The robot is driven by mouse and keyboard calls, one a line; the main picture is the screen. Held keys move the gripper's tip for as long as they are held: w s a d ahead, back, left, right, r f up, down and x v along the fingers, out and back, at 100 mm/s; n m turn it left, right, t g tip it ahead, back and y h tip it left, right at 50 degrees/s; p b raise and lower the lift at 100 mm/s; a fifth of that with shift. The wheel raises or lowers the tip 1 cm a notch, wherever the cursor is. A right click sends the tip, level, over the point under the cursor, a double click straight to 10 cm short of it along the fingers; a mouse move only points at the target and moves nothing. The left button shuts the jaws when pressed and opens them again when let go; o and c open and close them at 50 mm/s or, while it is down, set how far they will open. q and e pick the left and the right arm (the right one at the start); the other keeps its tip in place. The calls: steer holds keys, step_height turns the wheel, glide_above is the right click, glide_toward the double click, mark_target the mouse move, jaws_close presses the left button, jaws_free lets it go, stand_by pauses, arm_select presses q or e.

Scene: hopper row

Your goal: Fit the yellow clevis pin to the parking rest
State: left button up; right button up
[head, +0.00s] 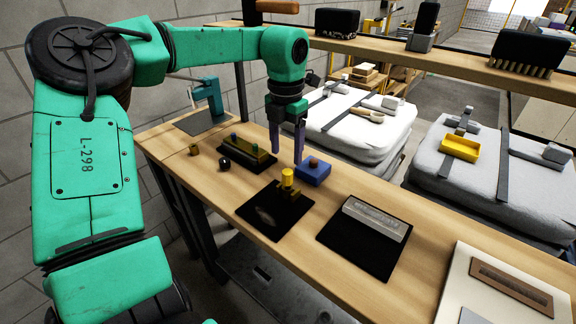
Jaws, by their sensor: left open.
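A yellow stepped cylinder, which looks like the yellow clevis pin (288,178), stands upright at the back edge of a black mat (262,219) on the wooden bench. My left gripper (287,156) points down with its two dark fingers spread apart and nothing between them. Its fingertips are just above or behind the pin's top; the exact gap is hard to tell. A blue block (318,179) with a brown round spot on top sits right behind the pin. I cannot tell for sure which thing is the parking rest. My right gripper is out of view.
A black tray (236,154) with a yellow bar, a dark ball (224,164) and a small brass piece (194,150) lie to the left. A shelf (400,54) with brushes runs behind.

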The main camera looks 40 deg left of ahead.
mark_target(287, 172)
arm_select(q)
steer(key=f, duration=0.7)
steer(key=shift+w+f, duration=0.1)
steer(key=shift+w, duration=0.15)
steer(key=shift+f, duration=0.35)
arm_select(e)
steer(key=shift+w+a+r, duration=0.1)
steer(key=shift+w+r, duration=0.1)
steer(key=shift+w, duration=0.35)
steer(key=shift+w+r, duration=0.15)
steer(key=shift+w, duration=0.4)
arm_select(q)
steer(key=shift+c, duration=0.3)
jaws_close()
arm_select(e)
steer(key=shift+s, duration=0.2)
